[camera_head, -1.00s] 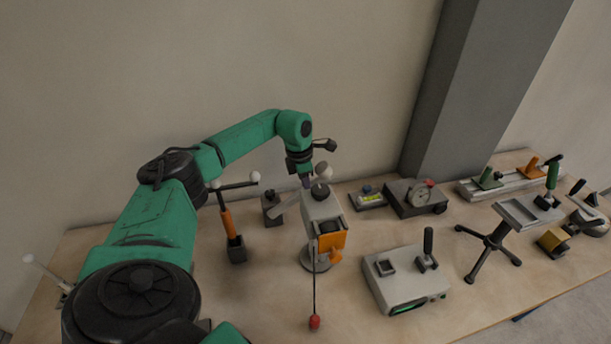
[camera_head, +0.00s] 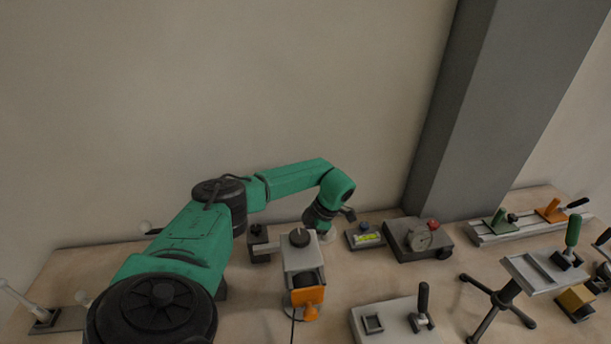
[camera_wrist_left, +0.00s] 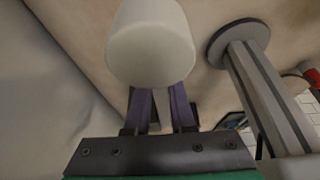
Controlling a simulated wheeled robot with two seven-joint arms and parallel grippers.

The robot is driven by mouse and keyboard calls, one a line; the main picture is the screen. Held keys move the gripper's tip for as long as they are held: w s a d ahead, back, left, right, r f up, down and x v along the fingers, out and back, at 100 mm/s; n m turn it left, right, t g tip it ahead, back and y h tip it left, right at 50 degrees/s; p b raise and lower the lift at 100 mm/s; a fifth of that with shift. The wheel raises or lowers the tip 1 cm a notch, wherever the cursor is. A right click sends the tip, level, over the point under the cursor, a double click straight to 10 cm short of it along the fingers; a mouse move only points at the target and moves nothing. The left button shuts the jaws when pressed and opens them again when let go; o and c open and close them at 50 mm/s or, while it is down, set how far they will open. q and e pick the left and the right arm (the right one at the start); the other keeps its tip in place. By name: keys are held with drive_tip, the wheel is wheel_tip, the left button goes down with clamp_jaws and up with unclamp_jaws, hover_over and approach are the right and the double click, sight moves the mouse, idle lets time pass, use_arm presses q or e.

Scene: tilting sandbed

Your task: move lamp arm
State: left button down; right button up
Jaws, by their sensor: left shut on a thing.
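My left gripper (camera_head: 324,228) reaches down at the back of the bench, just right of a grey box-headed stand (camera_head: 302,257) with a black knob on top. In the left wrist view, its purple fingers (camera_wrist_left: 160,108) are shut on a light bar, which I take to be the lamp arm (camera_wrist_left: 162,105). A large white rounded knob (camera_wrist_left: 150,45) sits in front of the fingers and hides part of the bar. In the head view this knob shows small beside the gripper (camera_head: 328,236). The bar's far end is hidden. My right gripper is not in view.
An orange clamp (camera_head: 308,296) is on the stand's front. A grey post on a round base (camera_wrist_left: 265,85) rises close to the gripper. A small level (camera_head: 365,237) and a dial box (camera_head: 418,238) stand to the right. The wall is close behind.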

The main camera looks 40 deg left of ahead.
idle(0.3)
use_arm(q)
drive_tip(key=c, duration=0.8)
unclamp_jaws()
drive_tip(key=shift+o, duration=0.2)
drive_tip(key=b+v, duration=0.2)
drive_tip(key=v, duration=0.6)
drive_tip(key=shift+w+d+r+b, duration=0.1)
drive_tip(key=shift+w+d+b, duration=0.05)
drive_tip(key=shift+w+b, duration=0.15)
drive_tip(key=p+v, duration=0.1)
drive_tip(key=v, duration=0.5)
drive_tip(key=shift+s+r, duration=0.15)
